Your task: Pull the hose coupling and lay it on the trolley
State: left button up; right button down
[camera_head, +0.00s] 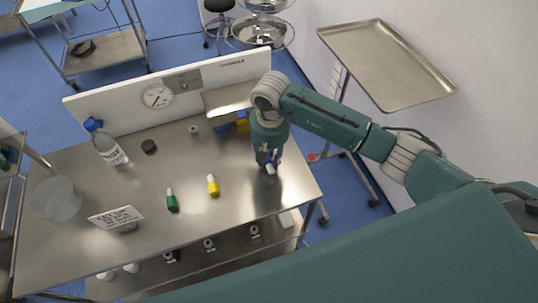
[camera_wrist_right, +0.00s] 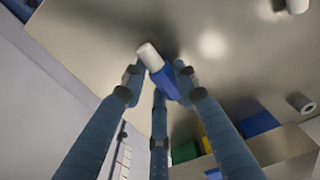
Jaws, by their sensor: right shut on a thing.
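My right gripper (camera_head: 268,160) is low over the right part of the steel table (camera_head: 150,222). Its fingers are shut on a blue coupling with a white end. The coupling's white end (camera_head: 270,170) shows below the fingers. In the right wrist view the blue coupling (camera_wrist_right: 164,79) sits between the fingertips (camera_wrist_right: 160,80), white end outward. I cannot tell whether it touches the table. A green coupling (camera_head: 172,201) and a yellow coupling (camera_head: 213,186) stand on the table to the left. A steel tray on a wheeled stand (camera_head: 385,62) is at the upper right. My left gripper is out of view.
A white panel with a gauge (camera_head: 157,96) stands along the table's back. Blue and yellow blocks (camera_head: 242,120) sit beside it, partly behind my arm. A bottle (camera_head: 108,148), a sign (camera_head: 116,217) and a clear bowl (camera_head: 55,200) occupy the left. Another trolley (camera_head: 105,52) is farther left.

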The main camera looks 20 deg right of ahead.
jog(key=c, duration=1.3)
grip_release()
jog(key=shift+o, duration=0.2)
notch_tip(320, 180, up, 12)
jog(key=shift+s, duration=0.25)
